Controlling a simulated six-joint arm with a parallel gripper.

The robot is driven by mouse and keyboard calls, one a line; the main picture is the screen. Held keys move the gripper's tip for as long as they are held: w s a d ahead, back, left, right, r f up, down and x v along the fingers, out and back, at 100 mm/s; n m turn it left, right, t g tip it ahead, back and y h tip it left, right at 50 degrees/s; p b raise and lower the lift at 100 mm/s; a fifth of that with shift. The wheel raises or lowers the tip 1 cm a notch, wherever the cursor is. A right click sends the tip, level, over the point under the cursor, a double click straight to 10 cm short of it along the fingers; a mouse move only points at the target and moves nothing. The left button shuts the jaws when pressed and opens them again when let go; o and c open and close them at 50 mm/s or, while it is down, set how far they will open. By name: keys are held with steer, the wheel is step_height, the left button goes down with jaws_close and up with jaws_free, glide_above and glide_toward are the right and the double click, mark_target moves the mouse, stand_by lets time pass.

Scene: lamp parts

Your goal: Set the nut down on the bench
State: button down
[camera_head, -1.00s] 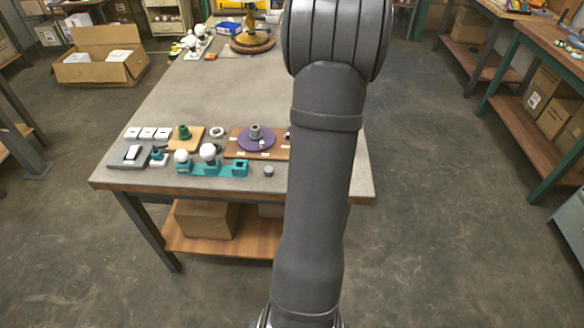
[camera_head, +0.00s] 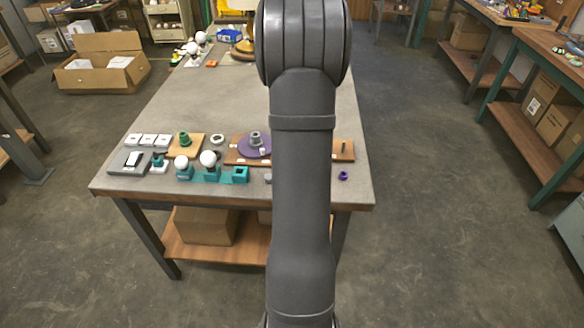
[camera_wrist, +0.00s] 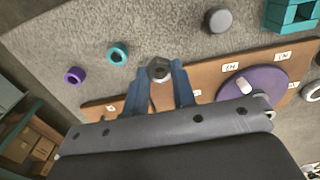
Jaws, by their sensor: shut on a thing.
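In the wrist view a dark grey nut (camera_wrist: 158,68) with a hole sits between the tips of my gripper (camera_wrist: 160,75). The blue fingers are shut on it. The nut shows above a brown wooden board (camera_wrist: 130,100) and the grey bench top (camera_wrist: 165,30); its exact height is unclear. In the head view my arm hides the gripper and the nut. The bench (camera_head: 230,95) shows there on both sides of my arm.
A teal ring (camera_wrist: 117,53) and a purple ring (camera_wrist: 75,75) lie on the bench. A grey cylinder (camera_wrist: 218,19) and teal block (camera_wrist: 290,14) stand near. A purple disc (camera_wrist: 250,88) lies on the board. Bare bench lies between the teal ring and grey cylinder.

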steer(key=shift+w+a+f, duration=0.3)
steer(key=shift+a+f, duration=0.1)
steer(key=shift+a, duration=0.2)
steer(key=shift+f, duration=1.95)
steer(key=shift+f, duration=0.15)
steer(key=c, duration=1.2)
jaws_free()
step_height(320, 180, up, 12)
steer(key=shift+r, duration=0.15)
